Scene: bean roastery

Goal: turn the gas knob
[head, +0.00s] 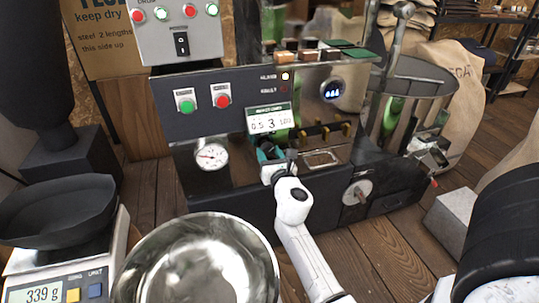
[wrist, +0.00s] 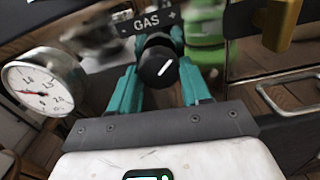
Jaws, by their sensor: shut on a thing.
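The gas knob (wrist: 158,66) is a black round knob with a white pointer line, below a black plate (wrist: 150,22) reading "GAS +" in the wrist view. The pointer line tilts up to the right. My gripper (wrist: 157,82) has teal fingers on both sides of the knob and is shut on it. In the head view my gripper (head: 270,155) reaches the front of the roaster panel, and the knob is mostly hidden there by the gripper and my white arm.
A pressure gauge (wrist: 42,82) is left of the knob; it also shows in the head view (head: 210,156). A brass-coloured handle (wrist: 281,22) is close on the right. A steel bowl (head: 200,262) and a scale (head: 60,270) stand in front, left of my arm.

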